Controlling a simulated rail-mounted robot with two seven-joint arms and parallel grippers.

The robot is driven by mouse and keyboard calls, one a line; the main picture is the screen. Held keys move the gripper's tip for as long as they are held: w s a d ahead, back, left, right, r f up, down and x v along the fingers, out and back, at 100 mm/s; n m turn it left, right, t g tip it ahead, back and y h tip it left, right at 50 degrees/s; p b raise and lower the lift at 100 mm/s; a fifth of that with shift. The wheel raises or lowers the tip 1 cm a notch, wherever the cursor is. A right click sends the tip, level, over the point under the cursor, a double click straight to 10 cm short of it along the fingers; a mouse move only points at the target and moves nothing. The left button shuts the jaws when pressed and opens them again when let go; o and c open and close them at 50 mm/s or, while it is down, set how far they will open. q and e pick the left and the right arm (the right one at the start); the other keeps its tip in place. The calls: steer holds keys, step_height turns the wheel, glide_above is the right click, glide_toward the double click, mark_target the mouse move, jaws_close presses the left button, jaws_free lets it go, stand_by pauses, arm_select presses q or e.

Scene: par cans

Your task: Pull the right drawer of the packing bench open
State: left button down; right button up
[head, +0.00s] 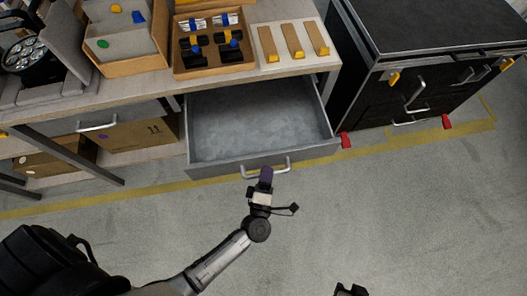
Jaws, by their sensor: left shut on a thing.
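The right drawer (260,124) of the packing bench (130,90) stands pulled well out, and its grey inside looks empty. Its pale bar handle (280,167) is on the front panel, facing me.
The closed left drawer has its own handle (97,127). A tray of parts (212,71) and a board with wooden bars (293,64) sit on the bench top. A black case (420,50) stands at the right. Cardboard boxes (135,132) lie beneath. Floor in front is clear.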

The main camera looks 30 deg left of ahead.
arm_select(q)
steer(key=shift+s+d, duration=0.45)
steer(key=c, duration=1.1)
jaws_free()
steer(key=p+v, duration=0.1)
steer(key=v, duration=1.2)
steer(key=shift+s, duration=0.35)
steer(key=shift+d+f, duration=0.1)
steer(key=shift+f, duration=0.05)
